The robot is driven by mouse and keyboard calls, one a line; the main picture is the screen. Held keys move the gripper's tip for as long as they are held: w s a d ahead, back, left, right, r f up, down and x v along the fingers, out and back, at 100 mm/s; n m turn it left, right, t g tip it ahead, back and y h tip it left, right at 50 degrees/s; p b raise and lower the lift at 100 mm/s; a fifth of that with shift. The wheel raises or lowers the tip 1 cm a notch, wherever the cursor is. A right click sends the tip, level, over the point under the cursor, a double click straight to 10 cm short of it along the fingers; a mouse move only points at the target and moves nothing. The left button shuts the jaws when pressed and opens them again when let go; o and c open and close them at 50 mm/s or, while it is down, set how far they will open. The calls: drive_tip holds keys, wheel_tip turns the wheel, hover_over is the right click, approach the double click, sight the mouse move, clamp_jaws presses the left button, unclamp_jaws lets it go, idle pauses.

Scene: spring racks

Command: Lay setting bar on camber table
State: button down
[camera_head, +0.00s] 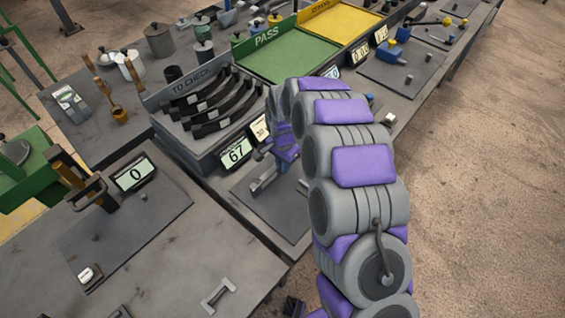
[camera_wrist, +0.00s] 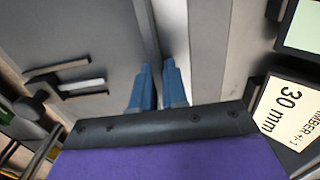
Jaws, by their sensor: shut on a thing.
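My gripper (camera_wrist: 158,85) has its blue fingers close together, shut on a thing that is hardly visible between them. I take it to be the setting bar, but cannot make out its shape. In the head view my gripper (camera_head: 287,145) is beside the 67 readout, over the far-right edge of the camber table (camera_head: 262,218), largely hidden by my arm. The camber table is a dark plate with small grey fixtures; they also show in the wrist view (camera_wrist: 72,88) at the left.
A "30 mm" card (camera_head: 261,129) and the 67 readout (camera_head: 235,153) stand close by. Behind is the TO CHECK rack (camera_head: 166,104) with dark curved springs. A grey bar-shaped piece (camera_head: 217,295) lies on the near bench. Green PASS (camera_head: 290,58) and yellow (camera_head: 342,22) trays are farther back.

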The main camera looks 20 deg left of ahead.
drive_tip(key=c, duration=1.1)
unclamp_jaws()
drive_tip(key=shift+o, duration=0.6)
drive_tip(key=o, duration=0.4)
drive_tip(key=shift+r+p, duration=1.4)
drive_tip(key=shift+r, duration=2.6)
